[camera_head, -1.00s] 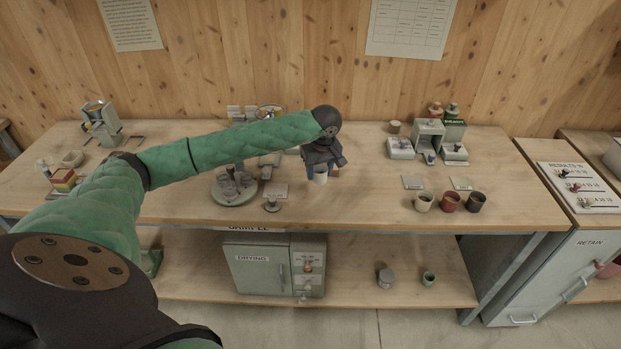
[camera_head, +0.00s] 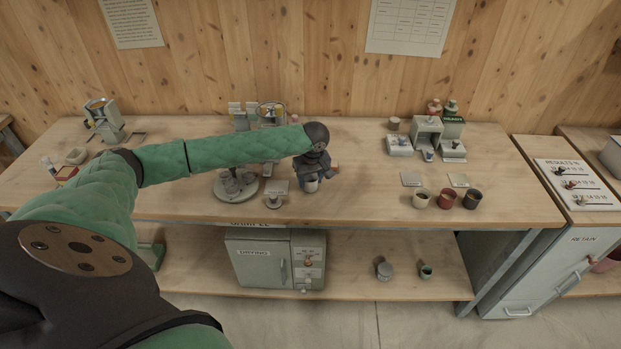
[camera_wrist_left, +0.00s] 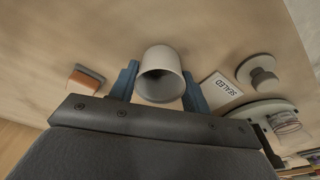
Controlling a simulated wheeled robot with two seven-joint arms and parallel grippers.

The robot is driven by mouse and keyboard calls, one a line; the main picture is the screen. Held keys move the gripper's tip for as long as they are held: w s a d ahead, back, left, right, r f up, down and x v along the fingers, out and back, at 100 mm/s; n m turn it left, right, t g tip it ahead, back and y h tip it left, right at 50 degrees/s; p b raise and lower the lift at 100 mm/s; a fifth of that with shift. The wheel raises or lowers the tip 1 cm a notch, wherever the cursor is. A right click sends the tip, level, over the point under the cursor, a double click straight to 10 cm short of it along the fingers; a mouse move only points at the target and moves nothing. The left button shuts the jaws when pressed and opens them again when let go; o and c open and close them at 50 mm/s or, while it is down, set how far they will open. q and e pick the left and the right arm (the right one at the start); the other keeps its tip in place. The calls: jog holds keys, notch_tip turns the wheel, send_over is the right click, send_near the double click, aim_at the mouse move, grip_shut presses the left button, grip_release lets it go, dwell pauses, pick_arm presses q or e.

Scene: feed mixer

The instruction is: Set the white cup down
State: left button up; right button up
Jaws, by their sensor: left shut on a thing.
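The white cup (camera_head: 311,187) is in my left gripper (camera_head: 311,177) over the middle of the long wooden workbench (camera_head: 365,208). In the left wrist view the white cup (camera_wrist_left: 161,66) sits between the two blue fingers of my left gripper (camera_wrist_left: 160,86), which is shut on it. Its dark opening faces the camera. I cannot tell whether the cup's far end touches the bench. The gripper's dark body hides much of the cup in the head view. My right gripper is not in view.
A SEALED card (camera_wrist_left: 220,88) and a small knobbed grey piece (camera_wrist_left: 262,75) lie close beside the cup. A round grey tray (camera_head: 222,196) stands left of them. An orange-brown block (camera_wrist_left: 84,82) is on the other side. Bare bench lies towards three small cups, including a red cup (camera_head: 446,198).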

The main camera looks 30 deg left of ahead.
aim_at(313, 183)
pick_arm(q)
jog(key=shift+f, duration=0.1)
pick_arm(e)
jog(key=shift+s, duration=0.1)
pick_arm(q)
jog(key=o, duration=0.9)
jog(key=shift+c, duration=0.2)
jog(key=shift+o, duration=0.4)
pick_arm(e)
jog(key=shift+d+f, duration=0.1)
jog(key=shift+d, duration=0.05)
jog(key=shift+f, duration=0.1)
pick_arm(q)
notch_tip(313, 183, up, 12)
jog(key=s+d+b, duration=0.1)
jog(key=b, duration=0.3)
jog(key=shift+d, duration=0.25)
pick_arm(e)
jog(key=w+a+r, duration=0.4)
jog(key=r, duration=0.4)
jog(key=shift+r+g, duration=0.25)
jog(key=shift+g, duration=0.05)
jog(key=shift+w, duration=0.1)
